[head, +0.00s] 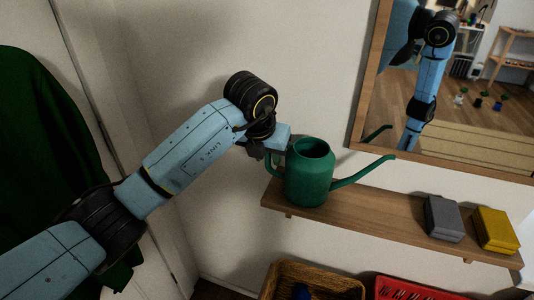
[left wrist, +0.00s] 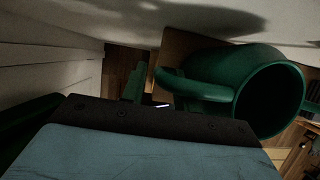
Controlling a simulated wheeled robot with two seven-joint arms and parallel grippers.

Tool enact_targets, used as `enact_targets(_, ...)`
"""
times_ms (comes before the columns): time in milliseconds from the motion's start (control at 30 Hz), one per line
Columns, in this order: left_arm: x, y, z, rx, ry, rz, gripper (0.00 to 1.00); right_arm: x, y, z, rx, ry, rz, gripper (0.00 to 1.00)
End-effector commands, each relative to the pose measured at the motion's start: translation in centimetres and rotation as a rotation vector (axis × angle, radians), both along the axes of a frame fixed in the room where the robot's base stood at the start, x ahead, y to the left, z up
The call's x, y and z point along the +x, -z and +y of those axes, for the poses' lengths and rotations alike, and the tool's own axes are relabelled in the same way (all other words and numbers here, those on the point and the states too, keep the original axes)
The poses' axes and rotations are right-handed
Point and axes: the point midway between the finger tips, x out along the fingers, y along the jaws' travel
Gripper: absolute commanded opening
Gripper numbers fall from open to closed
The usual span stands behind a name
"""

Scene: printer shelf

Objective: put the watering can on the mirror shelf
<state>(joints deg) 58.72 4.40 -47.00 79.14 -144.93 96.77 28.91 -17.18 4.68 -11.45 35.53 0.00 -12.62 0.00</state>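The green watering can (head: 308,178) is upright at the left end of the wooden mirror shelf (head: 375,212), with its spout pointing right. Its base appears to rest on the shelf board. My left gripper (head: 272,147) is at the can's left side, by the handle. In the left wrist view, the can (left wrist: 268,92) shows its round opening on the right, and its handle (left wrist: 203,90) reaches toward my gripper. The fingers are mostly hidden there, so their grip on the handle is unclear. My right gripper is not seen.
A grey box (head: 444,218) and a yellow box (head: 495,230) stand at the shelf's right end. A wood-framed mirror (head: 357,110) hangs above. Below are a wicker basket (head: 310,272) and a red crate (head: 410,288). Shelf space is free between can and grey box.

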Motion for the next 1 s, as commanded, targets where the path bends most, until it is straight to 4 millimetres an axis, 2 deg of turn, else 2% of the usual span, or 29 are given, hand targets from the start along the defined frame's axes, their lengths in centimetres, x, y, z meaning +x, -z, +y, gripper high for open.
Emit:
enact_targets(300, 0.0, -0.1, 0.0, 0.0, 0.0, 0.0, 0.35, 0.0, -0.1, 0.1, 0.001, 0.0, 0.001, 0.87)
enact_targets(433, -0.2, -1.0, 0.1, -0.001, 0.0, -0.003, 0.35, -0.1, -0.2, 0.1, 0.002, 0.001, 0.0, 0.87)
enact_targets(800, -2.9, -8.0, 1.1, 0.0, 0.0, -0.006, 0.35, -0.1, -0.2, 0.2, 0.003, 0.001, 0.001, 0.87)
enact_targets(1000, -4.0, -10.6, 1.5, 0.0, 0.001, -0.003, 0.35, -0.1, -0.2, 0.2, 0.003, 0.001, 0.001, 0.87)
